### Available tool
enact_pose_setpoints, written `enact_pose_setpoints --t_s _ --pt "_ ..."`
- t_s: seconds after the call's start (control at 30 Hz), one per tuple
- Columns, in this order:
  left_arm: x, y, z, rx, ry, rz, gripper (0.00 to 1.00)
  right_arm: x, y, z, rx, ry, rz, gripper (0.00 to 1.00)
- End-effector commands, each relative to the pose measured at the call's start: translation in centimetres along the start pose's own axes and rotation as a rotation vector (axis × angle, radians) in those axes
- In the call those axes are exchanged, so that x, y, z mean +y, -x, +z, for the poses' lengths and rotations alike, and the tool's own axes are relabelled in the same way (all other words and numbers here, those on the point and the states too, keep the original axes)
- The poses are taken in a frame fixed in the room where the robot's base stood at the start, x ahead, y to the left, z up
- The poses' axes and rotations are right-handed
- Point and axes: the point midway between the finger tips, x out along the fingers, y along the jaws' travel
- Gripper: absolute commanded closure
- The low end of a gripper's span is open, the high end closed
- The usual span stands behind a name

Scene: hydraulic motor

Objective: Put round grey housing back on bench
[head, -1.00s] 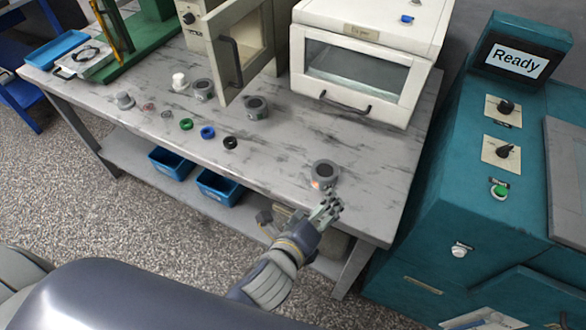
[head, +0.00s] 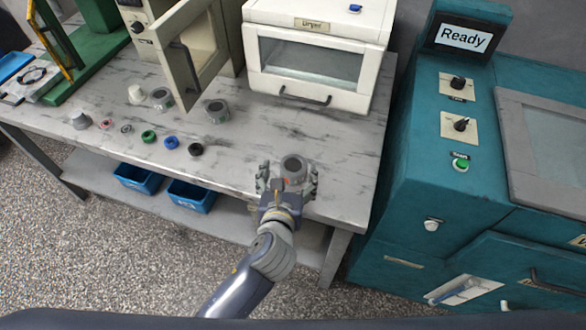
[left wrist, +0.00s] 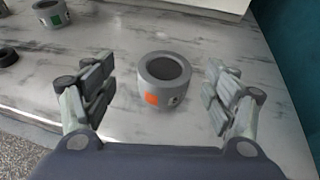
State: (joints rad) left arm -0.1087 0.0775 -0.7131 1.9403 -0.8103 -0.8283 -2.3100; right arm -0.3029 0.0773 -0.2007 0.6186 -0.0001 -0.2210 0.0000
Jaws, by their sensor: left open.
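The round grey housing (head: 294,166) stands upright on the bench (head: 340,150) near its front right part. In the left wrist view the housing (left wrist: 165,84) shows a dark round opening on top and an orange square mark on its side. My left gripper (head: 287,178) is open, with its fingers on either side of the housing. In the left wrist view my left gripper (left wrist: 160,92) shows gaps between both fingers and the housing. My right gripper is not in view.
Two similar grey housings (head: 216,112) (head: 161,98) stand further left, near an open cabinet door (head: 188,72). Green, blue and black rings (head: 170,142) lie left. A white oven (head: 312,58) stands behind. A teal machine (head: 410,165) rises right of the bench.

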Motion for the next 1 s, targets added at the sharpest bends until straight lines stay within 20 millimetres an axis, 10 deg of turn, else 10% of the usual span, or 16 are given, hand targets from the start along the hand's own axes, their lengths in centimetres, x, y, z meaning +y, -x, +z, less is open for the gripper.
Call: enact_pose_setpoints --t_s 0.67,1.0 --pt "-0.6 -5.0 -0.6 0.002 0.001 -0.001 0.21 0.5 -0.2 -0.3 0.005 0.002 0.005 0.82" --pt "-0.7 -5.0 -0.5 -0.001 0.002 -0.001 0.86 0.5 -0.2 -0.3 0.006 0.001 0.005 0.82"
